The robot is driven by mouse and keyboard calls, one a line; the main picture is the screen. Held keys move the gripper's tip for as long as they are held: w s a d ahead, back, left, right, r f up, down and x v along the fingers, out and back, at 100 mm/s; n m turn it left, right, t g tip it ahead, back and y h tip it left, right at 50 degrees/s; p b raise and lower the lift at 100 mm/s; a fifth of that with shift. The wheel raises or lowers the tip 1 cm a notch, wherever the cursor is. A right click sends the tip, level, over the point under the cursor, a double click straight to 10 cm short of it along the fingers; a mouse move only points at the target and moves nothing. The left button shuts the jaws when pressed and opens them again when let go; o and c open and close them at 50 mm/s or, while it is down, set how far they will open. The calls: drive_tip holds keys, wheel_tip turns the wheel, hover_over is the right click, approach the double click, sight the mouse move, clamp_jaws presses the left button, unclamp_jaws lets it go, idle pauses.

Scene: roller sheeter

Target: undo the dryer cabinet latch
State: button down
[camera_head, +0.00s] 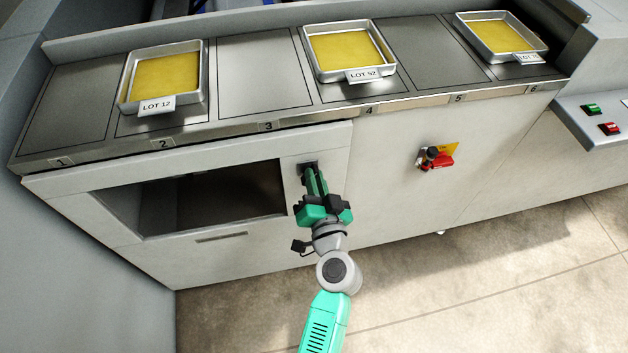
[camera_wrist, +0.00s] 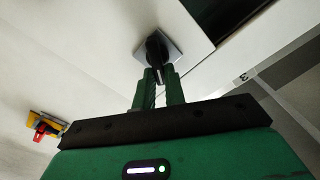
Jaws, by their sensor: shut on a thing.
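The dryer cabinet (camera_head: 215,240) has a pale front with a dark window opening at the left under the counter. Its latch (camera_wrist: 156,46) is a black knob on a square grey plate, seen in the wrist view. In the head view the latch plate (camera_head: 308,167) sits right of the window, mostly hidden by my gripper. My gripper (camera_head: 313,180) reaches up to the latch with its green fingers. In the wrist view the gripper (camera_wrist: 158,80) is shut on the latch's black handle, whose tip shows between the fingers.
A red switch on a yellow plate (camera_head: 437,157) is on the front to the right. Above, trays of yellow sheet (camera_head: 165,78), (camera_head: 350,50), (camera_head: 500,36) stand on numbered counter places. A panel with green and red buttons (camera_head: 600,118) is at the far right. Floor in front is clear.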

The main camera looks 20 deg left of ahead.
drive_tip(key=m, duration=0.7)
drive_tip(key=f+m+p, duration=0.1)
drive_tip(key=m, duration=0.3)
drive_tip(key=shift+w+d, duration=0.2)
drive_tip(key=shift+d, duration=0.1)
drive_tip(key=shift+f+m, duration=0.1)
drive_tip(key=shift+m, duration=0.2)
drive_tip(key=c, duration=1.5)
unclamp_jaws()
drive_tip(key=shift+o, duration=0.2)
drive_tip(key=p+v, duration=0.2)
drive_tip(key=v, duration=0.5)
drive_tip(key=shift+s+d, duration=0.25)
drive_tip(key=shift+s, duration=0.1)
